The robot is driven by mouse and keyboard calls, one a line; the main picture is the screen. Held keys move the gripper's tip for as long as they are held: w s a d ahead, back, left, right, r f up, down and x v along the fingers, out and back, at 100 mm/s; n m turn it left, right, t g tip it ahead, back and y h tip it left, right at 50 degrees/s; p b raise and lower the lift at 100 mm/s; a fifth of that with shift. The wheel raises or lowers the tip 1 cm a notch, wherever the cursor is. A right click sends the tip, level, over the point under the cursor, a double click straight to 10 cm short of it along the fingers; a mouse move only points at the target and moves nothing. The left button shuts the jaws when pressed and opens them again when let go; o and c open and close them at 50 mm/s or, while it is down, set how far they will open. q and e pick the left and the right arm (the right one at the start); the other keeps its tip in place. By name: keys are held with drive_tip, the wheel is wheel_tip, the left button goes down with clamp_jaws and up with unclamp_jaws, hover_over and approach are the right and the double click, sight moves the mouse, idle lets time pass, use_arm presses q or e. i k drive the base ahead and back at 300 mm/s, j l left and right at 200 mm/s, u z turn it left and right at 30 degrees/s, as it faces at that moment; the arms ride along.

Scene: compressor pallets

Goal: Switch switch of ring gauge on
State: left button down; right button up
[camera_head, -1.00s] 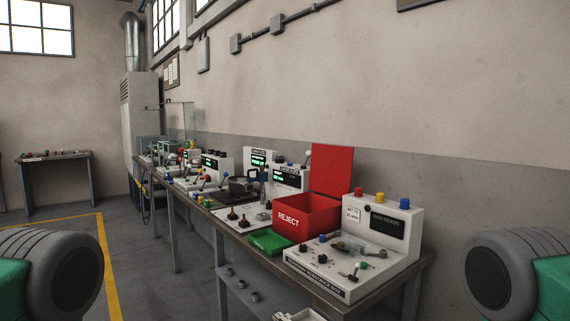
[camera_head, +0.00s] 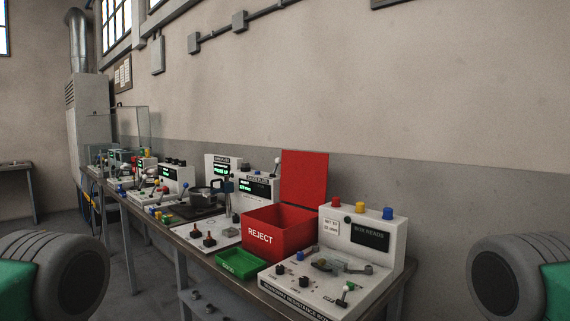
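A long bench (camera_head: 236,277) against the wall carries several white test stations. The ring gauge and its switch cannot be singled out at this size. Two stations (camera_head: 222,168) with lit green displays stand at mid-bench, and another white unit (camera_head: 174,176) with a green display is further left. The nearest station (camera_head: 362,233) is labelled as a resistance box, with a dark "BOX READS" display and small levers. Large grey rounded parts of my own arms fill the lower left and lower right corners. Neither gripper's fingers show.
A red REJECT box (camera_head: 277,231) with its lid raised and a green tray (camera_head: 242,264) sit on the bench. Glass-like panels (camera_head: 132,126) and a grey cabinet (camera_head: 90,140) stand at the far end. The floor left of the bench looks clear.

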sight(278, 159)
drive_tip(key=i+j+z, duration=0.1)
drive_tip(key=z, duration=0.25)
drive_tip(key=i+j+z, duration=0.1)
drive_tip(key=z, duration=0.3)
drive_tip(key=j+z, duration=0.35)
drive_tip(key=i+j+z, duration=0.2)
drive_tip(key=j+z, duration=0.15)
drive_tip(key=j, duration=0.95)
drive_tip(key=j+z, duration=0.4)
drive_tip(key=j, duration=2.4)
